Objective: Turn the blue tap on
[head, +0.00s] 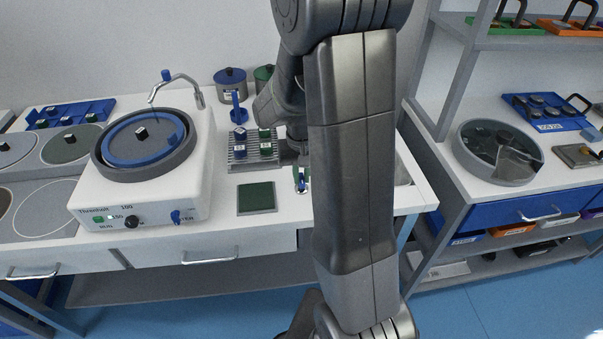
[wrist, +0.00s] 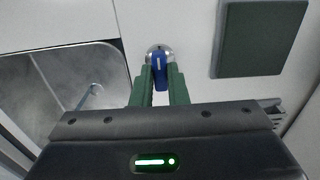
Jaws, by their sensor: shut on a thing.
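The blue tap (wrist: 160,68) is a small blue lever with a white mark, on a round metal base set in the white worktop. In the wrist view my gripper (wrist: 160,85) has its two green fingers on either side of the lever, shut on it. In the head view my gripper (head: 301,176) is low over the worktop, left of my arm, and the tap is mostly hidden there.
A metal sink (wrist: 85,78) lies beside the tap. A dark green pad (head: 256,198) lies on the other side, with a ribbed rack (head: 240,160) of small blocks behind it. A grinding machine (head: 190,205) with a blue switch (head: 176,217) stands left.

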